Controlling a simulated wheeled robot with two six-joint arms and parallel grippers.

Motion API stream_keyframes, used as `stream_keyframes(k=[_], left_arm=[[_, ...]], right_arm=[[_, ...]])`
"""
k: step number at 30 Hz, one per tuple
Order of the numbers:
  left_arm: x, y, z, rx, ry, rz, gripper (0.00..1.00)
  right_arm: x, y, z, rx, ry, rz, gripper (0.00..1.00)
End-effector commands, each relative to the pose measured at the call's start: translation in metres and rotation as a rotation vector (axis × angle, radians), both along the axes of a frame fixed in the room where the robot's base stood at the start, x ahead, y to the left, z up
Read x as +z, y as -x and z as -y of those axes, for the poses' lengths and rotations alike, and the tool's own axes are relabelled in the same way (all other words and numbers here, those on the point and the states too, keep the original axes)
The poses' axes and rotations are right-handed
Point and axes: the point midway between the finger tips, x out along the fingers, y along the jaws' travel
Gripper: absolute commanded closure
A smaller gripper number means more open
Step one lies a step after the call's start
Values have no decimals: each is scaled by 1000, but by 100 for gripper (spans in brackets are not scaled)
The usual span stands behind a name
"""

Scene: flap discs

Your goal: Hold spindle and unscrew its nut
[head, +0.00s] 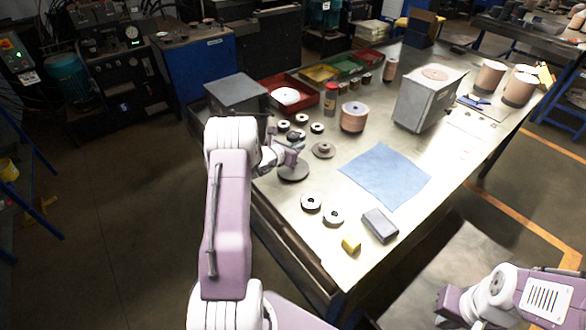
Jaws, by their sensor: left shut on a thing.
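The spindle's round dark grey base (293,173) sits on the metal table near its left edge in the head view. My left gripper (291,158) is right above this base and shut on the spindle, whose upright part is mostly hidden by the gripper. I cannot make out the nut on it. My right gripper (446,304) is at the lower right, off the table's front side and far from the spindle. Its fingers are too small and dark to tell whether they are open or shut.
A flanged disc (323,150) lies just right of the spindle. Several small black-rimmed discs lie behind and in front of it. A blue cloth (385,176), a grey block (380,225) and a yellow block (351,244) lie to the right. A copper-coloured roll (353,117) stands behind.

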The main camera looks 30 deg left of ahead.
Motion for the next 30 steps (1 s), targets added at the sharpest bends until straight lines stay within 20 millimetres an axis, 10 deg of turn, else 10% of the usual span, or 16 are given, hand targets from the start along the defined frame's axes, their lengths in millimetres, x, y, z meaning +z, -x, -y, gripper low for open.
stream_keyframes(k=[30], left_arm=[[30, -2, 0, -2, -3, 11, 100]], right_arm=[[-2, 0, 0, 0, 0, 0, 100]])
